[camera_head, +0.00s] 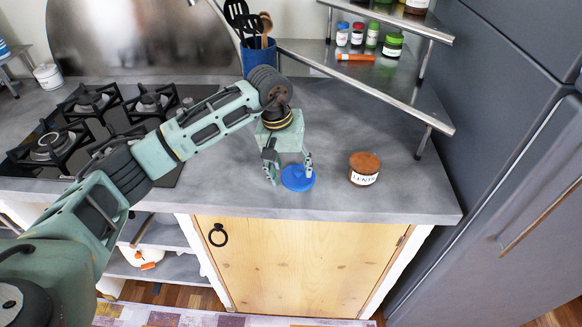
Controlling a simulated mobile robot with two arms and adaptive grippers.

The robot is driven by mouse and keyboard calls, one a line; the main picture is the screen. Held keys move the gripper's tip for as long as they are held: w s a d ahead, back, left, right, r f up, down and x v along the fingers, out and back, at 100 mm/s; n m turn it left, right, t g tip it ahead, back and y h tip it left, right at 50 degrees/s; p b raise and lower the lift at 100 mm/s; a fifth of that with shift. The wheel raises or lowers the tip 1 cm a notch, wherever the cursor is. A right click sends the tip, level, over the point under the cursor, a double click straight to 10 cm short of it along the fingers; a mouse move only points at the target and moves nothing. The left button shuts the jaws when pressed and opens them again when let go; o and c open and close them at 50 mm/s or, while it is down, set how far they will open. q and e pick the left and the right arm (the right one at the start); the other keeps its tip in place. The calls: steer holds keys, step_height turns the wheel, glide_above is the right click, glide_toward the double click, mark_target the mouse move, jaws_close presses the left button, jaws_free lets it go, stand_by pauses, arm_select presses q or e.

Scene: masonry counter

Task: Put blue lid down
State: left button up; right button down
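The blue lid (297,179) is a round disc with a raised knob. It appears to lie flat on the grey counter (330,205), near the front edge. My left gripper (290,175) points down over it with its fingers spread apart. One finger is left of the lid with a small gap; the other overlaps the lid's right part in the picture. Whether that finger touches the lid I cannot tell. My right gripper is not in view.
A jar with a brown top and white label (364,169) stands to the right of the lid. A gas stove (95,125) is at left. A blue utensil holder (258,60) and a metal shelf (385,75) with spice jars stand behind. A grey fridge (500,150) is at right.

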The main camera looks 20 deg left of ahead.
mark_target(283, 178)
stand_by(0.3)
arm_select(q)
steer(key=shift+r+p, duration=0.25)
steer(key=shift+p, duration=0.1)
steer(key=shift+r+p, duration=0.45)
steer(key=shift+p, duration=0.05)
step_height(283, 178, up, 12)
steer(key=s+a+b, duration=0.1)
steer(key=b, duration=0.2)
steer(key=shift+s+a+f, duration=0.2)
steer(key=shift+s+a, duration=0.05)
steer(key=shift+a, duration=0.1)
